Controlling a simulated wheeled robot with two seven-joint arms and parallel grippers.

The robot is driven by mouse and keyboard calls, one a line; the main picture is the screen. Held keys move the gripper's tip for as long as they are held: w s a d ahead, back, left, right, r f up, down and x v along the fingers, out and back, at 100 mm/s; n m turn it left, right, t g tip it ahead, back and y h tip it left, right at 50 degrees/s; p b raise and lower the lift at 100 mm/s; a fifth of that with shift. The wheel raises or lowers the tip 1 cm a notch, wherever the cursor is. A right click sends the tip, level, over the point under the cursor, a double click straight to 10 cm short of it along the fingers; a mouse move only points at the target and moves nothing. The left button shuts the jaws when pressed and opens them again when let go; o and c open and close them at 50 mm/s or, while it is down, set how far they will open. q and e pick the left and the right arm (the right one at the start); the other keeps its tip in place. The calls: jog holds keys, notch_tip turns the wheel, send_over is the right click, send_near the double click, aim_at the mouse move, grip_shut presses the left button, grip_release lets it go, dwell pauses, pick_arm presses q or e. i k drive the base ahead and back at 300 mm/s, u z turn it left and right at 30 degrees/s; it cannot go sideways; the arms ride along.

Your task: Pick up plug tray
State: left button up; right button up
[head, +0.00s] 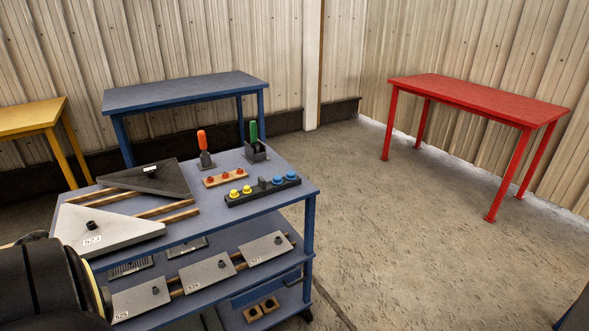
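A dark tray (250,196) holding yellow plugs (240,191) and blue plugs (285,179) lies near the right edge of the blue cart's top (215,226). A small dark block stands in its middle. Behind it, a short wooden strip (222,179) carries red plugs. I cannot tell for certain which of the two is the plug tray; nothing touches either. A black part of my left arm fills the lower left corner, in front of the cart. Neither gripper shows.
The cart top also holds a dark triangular plate (150,179), a pale triangular plate (110,232), an orange-handled tool (202,141) and a green-handled tool (254,136). Grey plates (208,271) lie on its lower shelf. Blue, yellow and red tables (480,97) stand behind. Floor to the right is clear.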

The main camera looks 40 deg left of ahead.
aim_at(264, 189)
jog(key=u, duration=0.45)
jog(key=i, duration=1.35)
jog(key=u, duration=1.05)
